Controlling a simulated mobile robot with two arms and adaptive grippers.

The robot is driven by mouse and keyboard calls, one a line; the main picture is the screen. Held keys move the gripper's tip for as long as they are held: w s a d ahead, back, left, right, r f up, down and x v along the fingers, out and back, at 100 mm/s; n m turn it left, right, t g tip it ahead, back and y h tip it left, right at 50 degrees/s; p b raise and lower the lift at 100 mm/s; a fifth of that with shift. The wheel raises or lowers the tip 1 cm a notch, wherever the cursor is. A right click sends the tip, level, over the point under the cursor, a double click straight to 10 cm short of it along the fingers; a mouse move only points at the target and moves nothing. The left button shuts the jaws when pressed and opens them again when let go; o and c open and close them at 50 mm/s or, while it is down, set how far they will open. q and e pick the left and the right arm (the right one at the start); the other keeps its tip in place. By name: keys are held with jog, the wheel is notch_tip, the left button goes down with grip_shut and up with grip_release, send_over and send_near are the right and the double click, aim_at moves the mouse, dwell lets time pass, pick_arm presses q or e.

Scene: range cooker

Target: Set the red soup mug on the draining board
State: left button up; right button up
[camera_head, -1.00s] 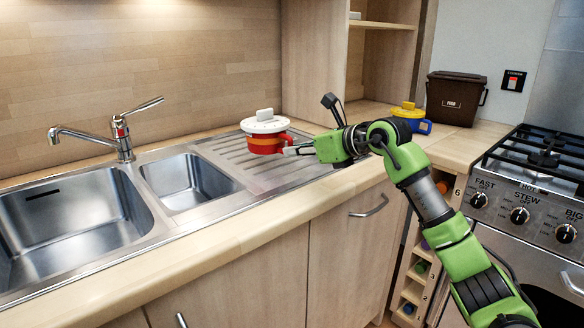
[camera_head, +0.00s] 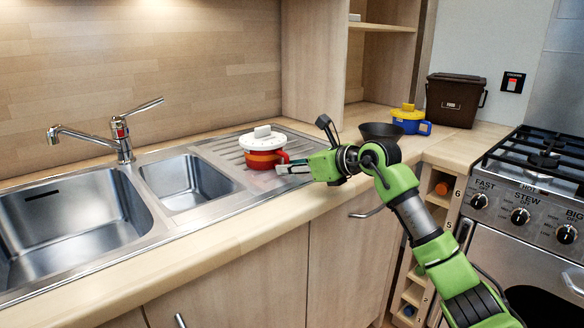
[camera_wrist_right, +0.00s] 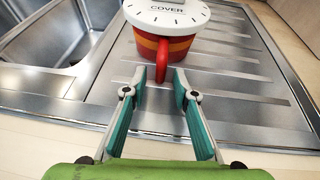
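The red soup mug (camera_head: 266,159), with an orange band and a white lid marked COVER (camera_head: 262,139), stands upright on the ribbed draining board (camera_head: 222,151). In the right wrist view the mug (camera_wrist_right: 180,48) shows its red handle (camera_wrist_right: 162,62) pointing towards my gripper. My right gripper (camera_head: 284,166) is low beside the mug on its handle side. In the wrist view its fingers (camera_wrist_right: 159,76) are apart, one on each side of the handle's end, with gaps visible. My left gripper is not in view.
A steel sink with two basins (camera_head: 187,182) and a tap (camera_head: 122,139) is at left. A dark bowl (camera_head: 381,130), a blue mug with a yellow lid (camera_head: 409,124) and a brown bin (camera_head: 454,98) stand on the right worktop. The cooker (camera_head: 540,165) is far right.

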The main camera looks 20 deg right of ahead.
jog(key=v, duration=1.2)
jog(key=shift+a, duration=0.15)
dwell(0.3)
